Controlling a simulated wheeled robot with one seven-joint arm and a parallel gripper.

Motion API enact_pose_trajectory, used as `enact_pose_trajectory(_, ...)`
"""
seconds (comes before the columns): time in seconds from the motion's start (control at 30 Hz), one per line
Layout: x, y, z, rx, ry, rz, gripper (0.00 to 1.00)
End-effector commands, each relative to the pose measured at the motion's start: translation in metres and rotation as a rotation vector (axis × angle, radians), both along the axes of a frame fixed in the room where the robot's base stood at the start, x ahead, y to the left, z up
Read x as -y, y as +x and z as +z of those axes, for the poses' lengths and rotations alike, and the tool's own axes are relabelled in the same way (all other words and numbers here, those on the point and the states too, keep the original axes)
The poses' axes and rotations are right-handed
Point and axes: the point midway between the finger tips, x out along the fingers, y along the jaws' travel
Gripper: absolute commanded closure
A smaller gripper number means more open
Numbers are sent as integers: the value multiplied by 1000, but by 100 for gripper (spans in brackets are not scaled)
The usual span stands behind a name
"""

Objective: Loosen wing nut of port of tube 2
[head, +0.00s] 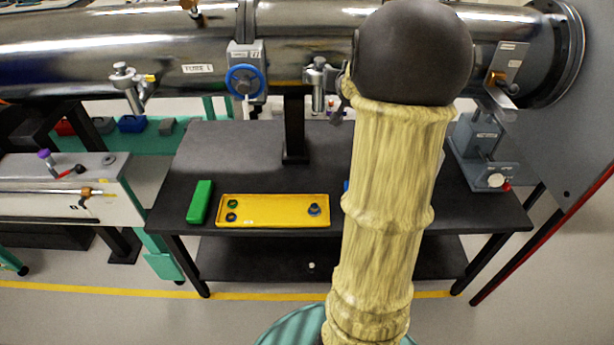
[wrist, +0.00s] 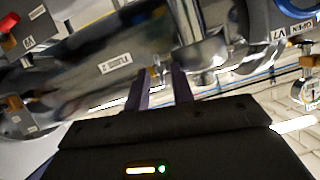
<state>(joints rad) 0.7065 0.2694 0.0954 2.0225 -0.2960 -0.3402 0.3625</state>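A metal tube with a label that seems to read TUBE 2 (wrist: 115,63), upside down, fills the upper left of the wrist view. A metal port stub (wrist: 203,52) sticks out from it, beside my fingers. My gripper (wrist: 160,78) has its two dark fingers apart, pointing at the tube. A small metallic piece (wrist: 158,66) shows in the gap between the fingertips; I cannot tell whether it is the wing nut or whether a finger touches it. In the head view a port with a clamp (head: 318,74) sits left of my arm, which hides much of the tube behind it.
The dark table (head: 250,150) below holds a yellow tray (head: 270,222) with small parts and a green block (head: 200,202). A blue-wheeled valve (head: 245,80) stands left of the port. A grey bracketed device (head: 485,150) stands at the table's right.

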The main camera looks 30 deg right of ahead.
Motion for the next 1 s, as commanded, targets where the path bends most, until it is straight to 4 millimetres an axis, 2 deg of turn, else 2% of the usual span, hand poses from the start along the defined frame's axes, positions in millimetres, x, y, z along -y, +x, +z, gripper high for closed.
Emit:
enact_pose_trajectory(0.57,5,-3,3,181,298,-2,75)
enact_pose_trajectory(1.0,9,-6,-4,420,679,-4,75)
